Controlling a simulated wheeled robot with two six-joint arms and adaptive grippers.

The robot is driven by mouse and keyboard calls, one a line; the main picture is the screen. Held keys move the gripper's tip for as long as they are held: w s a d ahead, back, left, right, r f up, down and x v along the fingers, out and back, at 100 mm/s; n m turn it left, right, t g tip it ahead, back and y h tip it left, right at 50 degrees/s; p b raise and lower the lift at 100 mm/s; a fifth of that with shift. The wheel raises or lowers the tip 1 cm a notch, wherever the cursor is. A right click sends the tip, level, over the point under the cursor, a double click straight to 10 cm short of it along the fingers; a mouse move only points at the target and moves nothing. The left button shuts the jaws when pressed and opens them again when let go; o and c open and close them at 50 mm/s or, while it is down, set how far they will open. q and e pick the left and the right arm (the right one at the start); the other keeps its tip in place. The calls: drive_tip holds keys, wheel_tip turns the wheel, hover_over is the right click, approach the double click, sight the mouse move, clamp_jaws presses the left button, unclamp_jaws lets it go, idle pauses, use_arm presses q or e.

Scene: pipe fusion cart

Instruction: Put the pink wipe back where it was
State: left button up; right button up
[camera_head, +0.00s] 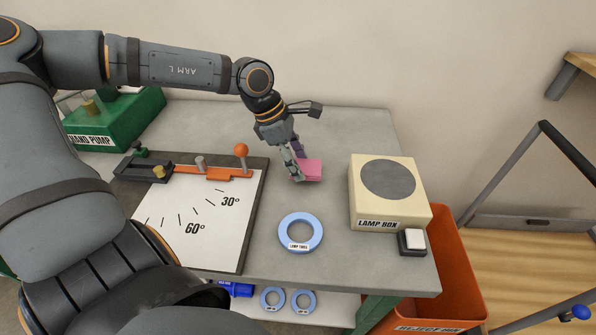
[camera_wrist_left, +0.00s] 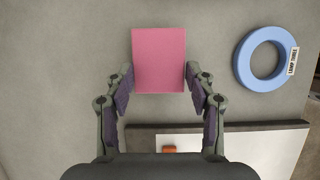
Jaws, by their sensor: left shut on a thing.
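The pink wipe (camera_head: 313,168) is a small flat block at the back middle of the grey cart top (camera_head: 330,125), left of the lamp box. My left gripper (camera_head: 296,174) reaches down to it from above and is shut on it. In the left wrist view the wipe (camera_wrist_left: 158,55) sits between the two fingertips of the left gripper (camera_wrist_left: 159,78), one at each side edge. I cannot tell whether the wipe touches the cart top or is held just above it. My right gripper is out of view.
A blue ring (camera_head: 301,233) lies in front of the wipe. The cream lamp box (camera_head: 388,192) stands right, with a small switch (camera_head: 412,241) by it. The angle board (camera_head: 205,215) with an orange-knobbed lever (camera_head: 241,151) is left. The green hand pump (camera_head: 112,121) is back left.

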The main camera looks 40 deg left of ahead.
use_arm(q)
wheel_tip(320, 180, down, 3)
drive_tip(key=shift+r, duration=0.1)
drive_tip(key=shift+f+b, duration=0.25)
drive_tip(key=shift+b, duration=0.1)
drive_tip(key=o, duration=1.1)
drive_tip(key=shift+r, duration=0.1)
